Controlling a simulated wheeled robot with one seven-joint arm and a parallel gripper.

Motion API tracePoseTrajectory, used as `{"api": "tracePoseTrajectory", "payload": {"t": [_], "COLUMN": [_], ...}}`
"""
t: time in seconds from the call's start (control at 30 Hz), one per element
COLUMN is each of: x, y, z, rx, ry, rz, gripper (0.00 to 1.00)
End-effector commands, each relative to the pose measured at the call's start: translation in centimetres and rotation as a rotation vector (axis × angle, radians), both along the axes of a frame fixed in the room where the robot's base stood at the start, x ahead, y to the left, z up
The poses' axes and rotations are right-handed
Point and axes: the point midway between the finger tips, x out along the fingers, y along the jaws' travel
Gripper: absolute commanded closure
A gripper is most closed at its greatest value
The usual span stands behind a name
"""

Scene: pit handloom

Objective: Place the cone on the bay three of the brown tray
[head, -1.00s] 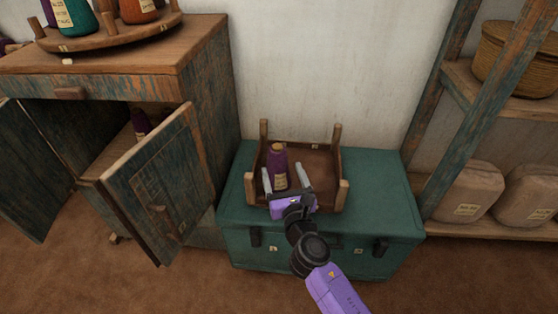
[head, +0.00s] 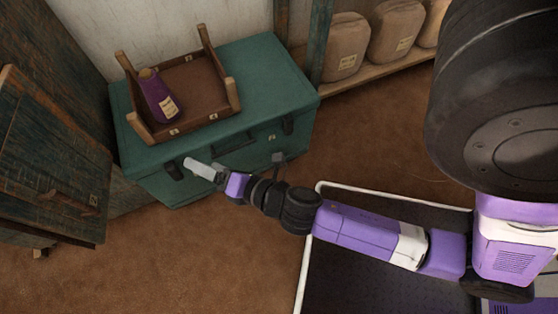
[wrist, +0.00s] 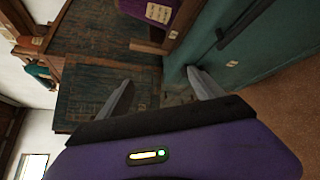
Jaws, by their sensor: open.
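The purple cone (head: 157,97) with a pale label stands in the left part of the brown tray (head: 237,97). I cannot read the bay marks on the tray. The tray sits on top of a teal chest (head: 272,75). My gripper (head: 232,160) is open and empty, in front of the chest and apart from the cone. In the wrist view the spread fingers (wrist: 160,90) have nothing between them. The cone's lower part (wrist: 178,22) and label show at the top edge there; its upper part is out of frame.
A worn wooden cabinet with an open door (head: 50,150) stands left of the chest. Wrapped bundles (head: 395,32) sit on a low shelf at the back right. Corner posts (head: 205,36) rise from the tray. The brown floor in front of the chest is clear.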

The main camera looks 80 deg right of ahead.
Motion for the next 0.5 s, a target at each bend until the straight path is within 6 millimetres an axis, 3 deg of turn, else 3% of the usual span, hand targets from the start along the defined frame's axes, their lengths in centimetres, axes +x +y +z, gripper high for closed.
{"api": "tracePoseTrajectory", "payload": {"t": [0.03, 0.2, 0.4, 0.5], "x": [-2.4, -9.1, -15.3, -17.2], "y": [1.5, 5.4, 7.3, 7.4], "z": [-0.1, 1.7, 6.0, 7.9], "rx": [0.168, 0.791, 1.457, 1.698], "ry": [-0.020, -0.105, -0.181, -0.213], "rz": [0.006, -0.032, -0.155, -0.221], "gripper": [0.23, 0.23, 0.23, 0.23]}}
